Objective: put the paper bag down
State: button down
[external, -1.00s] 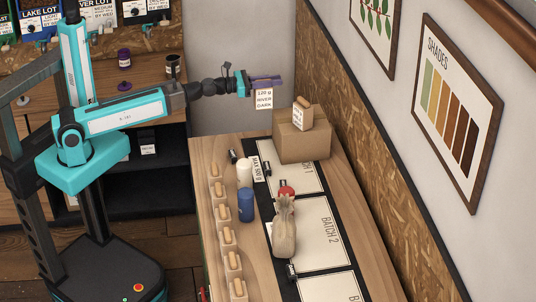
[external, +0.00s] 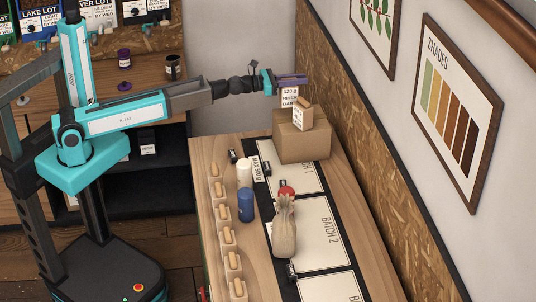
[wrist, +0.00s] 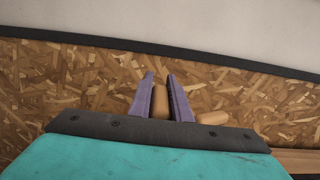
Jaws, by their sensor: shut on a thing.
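A tan paper bag (external: 284,230) with a tied neck stands on the table at the Batch 2 sheet, well apart from my gripper. My gripper (external: 293,79) has purple fingers and is high above the back of the table, by the cardboard box. It is shut on a labelled tag (external: 289,95) reading 120 g River Dark. In the wrist view the fingers (wrist: 160,82) close around the tag's rounded tan top (wrist: 160,104). The tag's lower part is hidden there.
The cardboard box (external: 305,142) bears another tan-topped tag (external: 303,117), close below and right of the held one. A white cylinder (external: 244,173), a blue cylinder (external: 246,205) and a red item (external: 287,190) stand nearby. Several tan-topped pieces (external: 228,236) line the left edge.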

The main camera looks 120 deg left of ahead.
jog(key=shift+f+x, duration=0.2)
jog(key=shift+x, duration=1.95)
jog(key=shift+a, duration=0.25)
jog(key=shift+w+a+f+b, duration=0.1)
jog(key=shift+f+b, duration=0.35)
jog(key=shift+f, duration=0.45)
jog(key=shift+w+a+f+b, duration=0.15)
jog(key=shift+f+b, duration=0.3)
jog(key=shift+f, duration=0.45)
jog(key=shift+s+f, duration=0.1)
jog(key=c, duration=1.7)
grip_release()
jog(key=shift+o, duration=0.3)
